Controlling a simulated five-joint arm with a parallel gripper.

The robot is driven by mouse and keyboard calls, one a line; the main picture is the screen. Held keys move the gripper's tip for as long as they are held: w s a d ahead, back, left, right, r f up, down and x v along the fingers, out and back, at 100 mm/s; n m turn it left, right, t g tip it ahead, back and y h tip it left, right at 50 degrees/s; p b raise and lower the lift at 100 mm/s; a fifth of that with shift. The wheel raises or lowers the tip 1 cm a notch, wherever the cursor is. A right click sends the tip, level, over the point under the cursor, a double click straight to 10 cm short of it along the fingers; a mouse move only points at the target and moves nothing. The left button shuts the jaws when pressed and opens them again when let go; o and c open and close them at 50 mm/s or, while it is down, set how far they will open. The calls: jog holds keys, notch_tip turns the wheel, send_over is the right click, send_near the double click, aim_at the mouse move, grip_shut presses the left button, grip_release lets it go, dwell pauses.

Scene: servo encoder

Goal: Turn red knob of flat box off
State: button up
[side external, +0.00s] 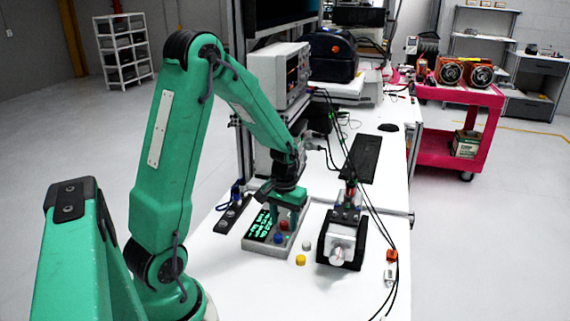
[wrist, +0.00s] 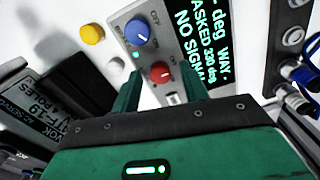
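The flat box (side external: 262,246) lies on the white bench with a lit green text display (side external: 262,224). The display also shows in the wrist view (wrist: 207,40). Its red knob (wrist: 160,72) has a pale pointer mark and printed lettering beside it; the side view shows the red knob (side external: 284,225) just below my gripper. A blue knob (wrist: 138,31) sits beside it on the same panel. My gripper (wrist: 160,88) points down at the box, fingers apart, one on each side of the red knob in the picture. I cannot tell whether they touch it.
A dark device with a silver block (side external: 341,246) stands close on the right of the box. A yellow button (side external: 300,260) and a pale button (side external: 307,246) lie between them. A dark strip with sockets (side external: 231,215) lies on the left. Cables run along the bench's right side.

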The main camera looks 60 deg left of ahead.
aim_at(285, 225)
jog(key=shift+r, duration=0.1)
jog(key=shift+r, duration=3.8)
jog(key=shift+r, duration=0.1)
jog(key=s+d+r+m+t, duration=0.2)
jog(key=s+d+r+m, duration=0.1)
jog(key=s+d+r, duration=0.2)
jog(key=s+d+r+m+t, duration=0.3)
jog(key=s+d+r, duration=0.2)
jog(key=d, duration=0.5)
notch_tip(285, 225, up, 2)
jog(key=shift+s+d+r+m+t, duration=0.15)
jog(key=shift+s+d+m+t, duration=0.15)
jog(key=shift+m, duration=0.1)
